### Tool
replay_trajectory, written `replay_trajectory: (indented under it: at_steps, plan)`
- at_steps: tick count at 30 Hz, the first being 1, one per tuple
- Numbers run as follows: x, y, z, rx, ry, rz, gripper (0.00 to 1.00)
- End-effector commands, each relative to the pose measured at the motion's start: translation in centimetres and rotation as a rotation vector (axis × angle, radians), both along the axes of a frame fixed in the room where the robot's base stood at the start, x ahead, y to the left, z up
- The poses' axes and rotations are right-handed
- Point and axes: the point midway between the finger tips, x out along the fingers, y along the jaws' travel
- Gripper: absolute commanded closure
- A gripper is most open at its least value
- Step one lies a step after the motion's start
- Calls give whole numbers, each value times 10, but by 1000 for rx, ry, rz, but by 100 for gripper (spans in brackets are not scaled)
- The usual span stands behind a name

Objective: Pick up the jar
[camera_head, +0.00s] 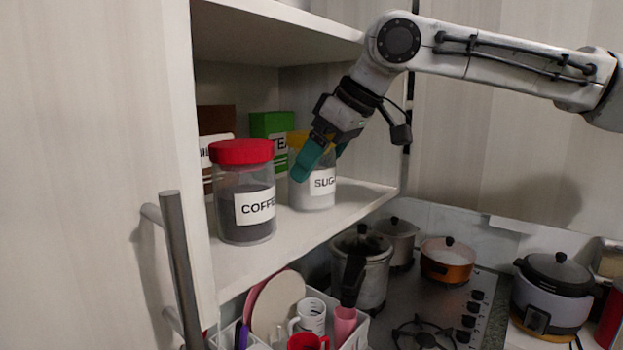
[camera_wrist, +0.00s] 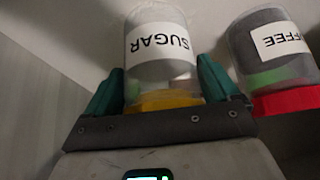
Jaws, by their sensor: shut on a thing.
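The sugar jar (camera_head: 310,196) is clear with a white SUGAR label and a yellow lid (camera_head: 297,137). It stands upright on the cabinet shelf; I cannot tell whether it is lifted at all. My gripper (camera_head: 320,160) reaches in from the upper right with its teal fingers at the jar's top, and it is shut on the jar. In the wrist view the sugar jar (camera_wrist: 158,45) shows upside down between the two fingers (camera_wrist: 160,70). The coffee jar (camera_head: 246,205), with a red lid and dark contents, stands to its left on the shelf, nearer the cabinet side.
A green tea box (camera_head: 268,124) and a brown box (camera_head: 212,120) stand behind the jars. An upper shelf (camera_head: 275,28) lies overhead. Below are a dish rack with mugs (camera_head: 312,314), several pots on the stove (camera_head: 445,295), and a rice cooker (camera_head: 550,297).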

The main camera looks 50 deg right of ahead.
Motion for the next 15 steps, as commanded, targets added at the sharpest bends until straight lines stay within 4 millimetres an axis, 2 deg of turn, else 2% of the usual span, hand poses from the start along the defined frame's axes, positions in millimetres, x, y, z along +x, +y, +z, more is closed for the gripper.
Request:
replay_trajectory:
  at_steps: [3,15]
  plan:
    - [0,-1,0,0,0,-1,97]
    - [1,0,6,0,-5,0,97]
